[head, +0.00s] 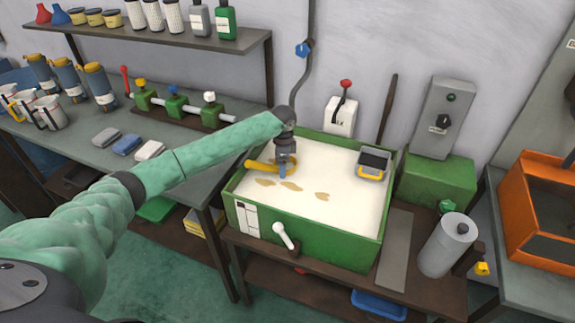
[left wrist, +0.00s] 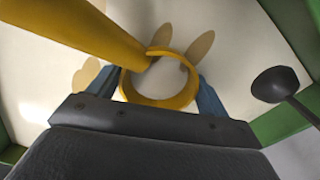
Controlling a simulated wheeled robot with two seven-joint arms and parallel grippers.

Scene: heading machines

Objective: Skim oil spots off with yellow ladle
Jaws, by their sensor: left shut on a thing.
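A green tank (head: 310,258) holds cream-coloured fluid (head: 330,165). Several tan oil spots (head: 291,186) float left of its middle, near the front; they also show in the left wrist view (left wrist: 202,46). My left gripper (head: 285,172) reaches in over the tank, its blue fingers shut on the yellow ladle (head: 259,166). In the left wrist view, a yellow ring of the ladle (left wrist: 184,99) lies between the fingertips, and a thick yellow part runs to the upper left. I cannot tell whether the ladle touches the fluid. My right gripper is not in view.
A dark box with a yellow handle (head: 374,160) sits at the tank's right inner side. A white lever (head: 285,236) sticks out in front. A grey cylinder (head: 447,245) stands to the right. A workbench (head: 75,145) with jugs and valves is left, under a shelf.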

